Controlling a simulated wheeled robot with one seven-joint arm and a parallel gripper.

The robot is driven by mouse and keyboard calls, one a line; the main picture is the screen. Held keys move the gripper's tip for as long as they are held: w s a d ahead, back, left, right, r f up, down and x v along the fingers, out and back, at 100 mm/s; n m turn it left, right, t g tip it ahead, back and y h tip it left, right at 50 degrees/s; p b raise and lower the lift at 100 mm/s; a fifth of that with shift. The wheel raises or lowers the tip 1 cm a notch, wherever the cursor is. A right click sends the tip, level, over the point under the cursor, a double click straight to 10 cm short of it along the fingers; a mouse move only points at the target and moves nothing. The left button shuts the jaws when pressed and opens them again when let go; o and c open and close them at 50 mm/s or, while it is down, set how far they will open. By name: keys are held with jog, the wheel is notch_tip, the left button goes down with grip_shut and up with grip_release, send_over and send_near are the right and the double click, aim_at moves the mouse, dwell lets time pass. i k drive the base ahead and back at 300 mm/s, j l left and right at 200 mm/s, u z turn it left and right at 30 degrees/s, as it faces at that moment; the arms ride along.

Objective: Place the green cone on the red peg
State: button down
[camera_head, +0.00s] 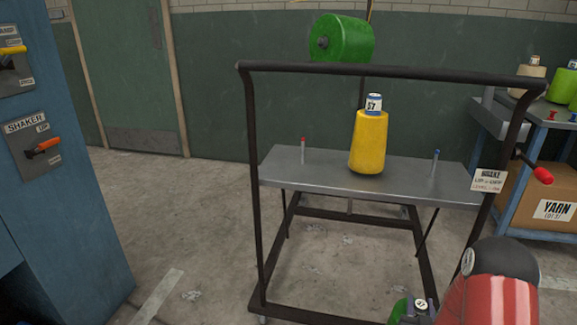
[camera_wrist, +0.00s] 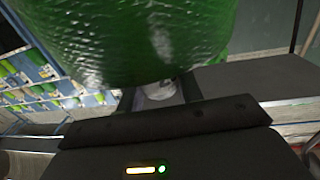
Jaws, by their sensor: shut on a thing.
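My gripper (camera_wrist: 160,98) is shut on the pale tube end of a green cone (camera_wrist: 150,40), which fills the upper wrist view. Part of this cone (camera_head: 399,312), with its labelled tip, shows low in the head view beside my red and dark arm, in front of the cart. The red peg (camera_head: 303,150) stands upright and bare on the left part of the grey cart top (camera_head: 330,187). The cone is apart from it. Its far end is cut off in the wrist view.
A yellow cone (camera_head: 368,140) stands mid-cart and a bare blue peg (camera_head: 435,163) at right. A dark handle frame (camera_head: 390,72) spans the near side. A green spool (camera_head: 345,38) is seen above. A blue SHAKER cabinet (camera_head: 60,190) stands left, a blue-framed table (camera_head: 545,125) right.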

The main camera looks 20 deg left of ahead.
aim_at(303, 163)
jog(key=i+j+z, duration=0.15)
jog(key=j+z, duration=0.2)
jog(key=j, duration=0.15)
jog(key=j+z, duration=0.35)
jog(key=j, duration=0.15)
